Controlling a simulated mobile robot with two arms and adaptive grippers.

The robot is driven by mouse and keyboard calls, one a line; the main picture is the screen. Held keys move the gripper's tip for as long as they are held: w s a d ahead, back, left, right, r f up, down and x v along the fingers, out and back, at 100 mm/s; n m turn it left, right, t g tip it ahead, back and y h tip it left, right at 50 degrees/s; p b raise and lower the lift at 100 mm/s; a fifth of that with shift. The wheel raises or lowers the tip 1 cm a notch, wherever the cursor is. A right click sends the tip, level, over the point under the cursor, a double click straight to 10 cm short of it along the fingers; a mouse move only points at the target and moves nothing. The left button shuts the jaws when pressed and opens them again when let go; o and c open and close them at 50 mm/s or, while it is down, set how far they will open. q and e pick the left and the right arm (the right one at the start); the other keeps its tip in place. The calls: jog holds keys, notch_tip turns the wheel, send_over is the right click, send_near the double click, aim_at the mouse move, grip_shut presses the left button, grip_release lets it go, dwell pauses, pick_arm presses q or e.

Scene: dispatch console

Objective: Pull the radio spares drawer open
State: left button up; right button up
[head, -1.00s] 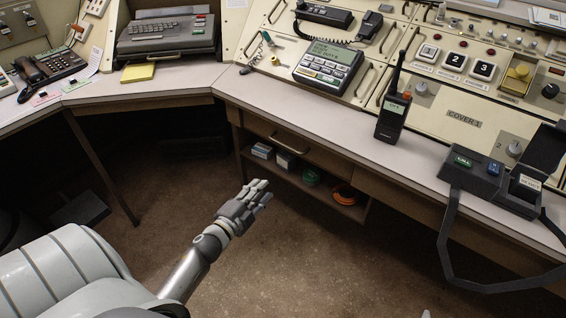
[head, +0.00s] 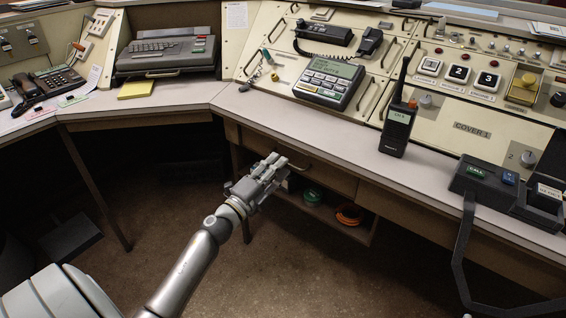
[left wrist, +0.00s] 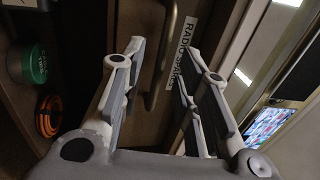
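The radio spares drawer (head: 328,178) is a brown front under the desk top, and it looks shut. Its bar handle (head: 298,163) is partly hidden by my left gripper (head: 279,162) in the head view. In the left wrist view, the handle (left wrist: 164,52) and the white "RADIO SPARES" label (left wrist: 183,50) show beyond the fingers. My left gripper (left wrist: 154,66) is open, with its fingers on either side of the handle. The handle lies between them, and I cannot tell whether they touch it. My right gripper is not in view.
Under the drawer, an open shelf holds a green roll (head: 312,196) and an orange coil (head: 350,214). On the desk top (head: 300,135) above stand a handheld radio (head: 398,128) and a black call box (head: 482,180) with a hanging strap. The floor in front is clear.

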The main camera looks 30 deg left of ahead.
pick_arm(q)
jog(key=shift+x, duration=1.55)
jog(key=shift+c, duration=0.5)
